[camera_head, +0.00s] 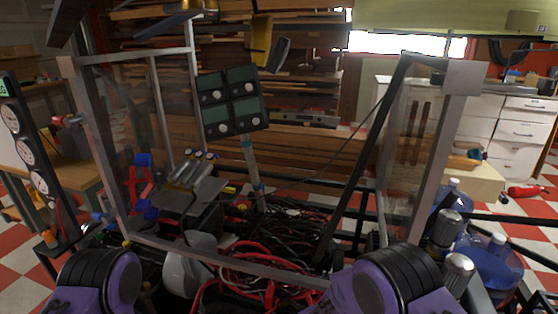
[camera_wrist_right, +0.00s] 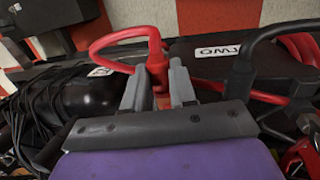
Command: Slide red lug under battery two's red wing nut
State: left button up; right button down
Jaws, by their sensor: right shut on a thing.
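In the right wrist view my right gripper (camera_wrist_right: 158,88) is shut on the red lug (camera_wrist_right: 156,72), at the sleeve on the end of a thick red cable (camera_wrist_right: 118,40). Its metal tip is hidden between and below the fingers. Battery two (camera_wrist_right: 205,72) is a black case right of the fingers, with its "TWO" label upside down. I cannot make out its red wing nut. In the head view a tangle of red cables (camera_head: 262,262) lies low inside the metal frame. Neither gripper can be made out there, and my left gripper is not in view.
A black cable (camera_wrist_right: 241,72) with a thick end stands right of battery two's label. A black rounded object (camera_wrist_right: 88,105) and thin black wires (camera_wrist_right: 35,110) lie left of the fingers. The metal frame (camera_head: 215,265) surrounds the cables. Blue water jugs (camera_head: 492,262) stand at the right.

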jog(key=shift+w+d+b, duration=0.1)
jog(key=shift+w+b, duration=0.2)
jog(key=shift+w, duration=0.45)
jog(key=c, duration=0.8)
grip_release()
jog(key=shift+r, duration=0.1)
jog(key=p+v, duration=0.1)
jog(key=v, duration=0.9)
jog(key=shift+s+r, duration=0.1)
jog(key=shift+r, duration=0.15)
